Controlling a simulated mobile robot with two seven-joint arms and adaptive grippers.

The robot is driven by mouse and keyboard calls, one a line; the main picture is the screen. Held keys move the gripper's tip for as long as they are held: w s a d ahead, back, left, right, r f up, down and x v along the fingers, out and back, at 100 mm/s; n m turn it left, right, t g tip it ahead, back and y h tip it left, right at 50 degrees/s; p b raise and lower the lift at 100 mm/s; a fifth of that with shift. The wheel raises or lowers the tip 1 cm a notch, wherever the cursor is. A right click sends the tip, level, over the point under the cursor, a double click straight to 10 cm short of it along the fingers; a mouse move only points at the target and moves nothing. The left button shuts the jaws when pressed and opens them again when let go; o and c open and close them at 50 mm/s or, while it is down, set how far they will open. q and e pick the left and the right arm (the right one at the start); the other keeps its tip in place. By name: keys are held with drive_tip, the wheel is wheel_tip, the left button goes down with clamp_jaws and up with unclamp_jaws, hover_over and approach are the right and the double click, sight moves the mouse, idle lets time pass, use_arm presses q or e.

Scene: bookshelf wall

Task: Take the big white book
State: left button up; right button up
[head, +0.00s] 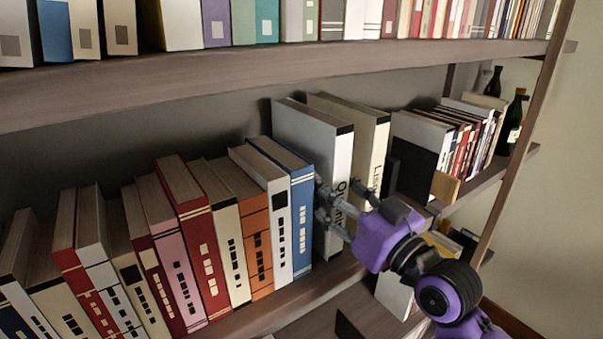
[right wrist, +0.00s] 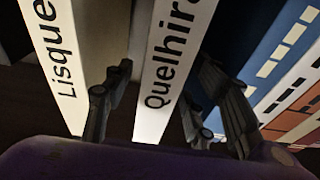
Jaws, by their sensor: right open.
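The big white book (head: 339,158) stands upright on the middle shelf, its spine facing out with black lettering. I cannot tell whether the fingers touch the covers. The book's lower spine is partly hidden by the gripper. My left gripper is not in view.
A blue book (head: 302,220) stands left of the white book. A cream book (head: 378,150) lettered "Lisque" stands to its right. Further right are a black bookend-like panel (head: 411,168), more books and a dark bottle (head: 513,122). The upper shelf (head: 250,78) runs above.

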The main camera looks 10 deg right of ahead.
drive_tip(key=shift+r+x, duration=0.2)
drive_tip(key=shift+x, duration=0.7)
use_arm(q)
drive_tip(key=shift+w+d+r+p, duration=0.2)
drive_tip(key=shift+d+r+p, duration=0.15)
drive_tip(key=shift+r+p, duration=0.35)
use_arm(e)
drive_tip(key=x, duration=0.4)
drive_tip(key=shift+w+f, duration=0.35)
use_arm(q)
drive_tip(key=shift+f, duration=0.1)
use_arm(e)
drive_tip(key=shift+c, duration=0.3)
drive_tip(key=shift+c, duration=1.3)
clamp_jaws()
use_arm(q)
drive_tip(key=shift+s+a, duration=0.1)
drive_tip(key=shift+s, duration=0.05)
use_arm(e)
drive_tip(key=shift+r, duration=0.35)
